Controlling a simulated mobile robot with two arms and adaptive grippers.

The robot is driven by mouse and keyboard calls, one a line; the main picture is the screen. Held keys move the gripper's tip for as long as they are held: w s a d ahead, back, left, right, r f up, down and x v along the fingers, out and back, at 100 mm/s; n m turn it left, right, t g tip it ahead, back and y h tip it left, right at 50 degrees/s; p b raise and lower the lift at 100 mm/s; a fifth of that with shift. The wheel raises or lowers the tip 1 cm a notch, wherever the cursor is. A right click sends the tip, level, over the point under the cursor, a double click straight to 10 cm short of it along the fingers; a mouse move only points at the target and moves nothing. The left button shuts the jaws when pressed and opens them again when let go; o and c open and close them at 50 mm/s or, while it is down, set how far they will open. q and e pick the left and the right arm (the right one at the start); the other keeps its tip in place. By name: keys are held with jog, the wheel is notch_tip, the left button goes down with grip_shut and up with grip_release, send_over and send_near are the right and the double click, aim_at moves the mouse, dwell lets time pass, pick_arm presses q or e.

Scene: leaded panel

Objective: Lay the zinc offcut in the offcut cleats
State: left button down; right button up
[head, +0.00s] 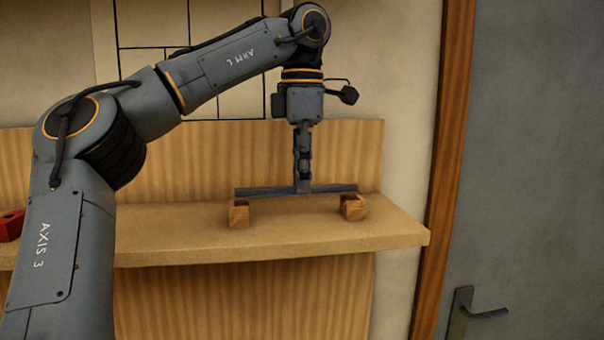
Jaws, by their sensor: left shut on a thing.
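The zinc offcut (270,191) is a long, thin grey bar lying level across the two wooden offcut cleats on the shelf. The left cleat (238,214) is under its left end and the right cleat (353,208) is near its right end. I cannot tell whether the bar rests fully in both cleats. My left gripper (302,187) points straight down and is shut on the bar near its middle. My right gripper is not in view.
The wooden shelf (180,240) has a back board behind it and free room left of the cleats. A red object (11,225) sits at the far left, partly cut off. A panel with black lines (225,97) is behind my arm. A grey door (540,150) is at right.

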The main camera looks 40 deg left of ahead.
pick_arm(q)
jog(key=shift+p, duration=0.3)
dwell(0.6)
jog(key=shift+p, duration=0.6)
dwell(0.7)
jog(key=shift+f+b, duration=0.8)
jog(key=shift+f, duration=0.3)
jog(key=c, duration=1.3)
grip_release()
jog(key=shift+r, duration=0.1)
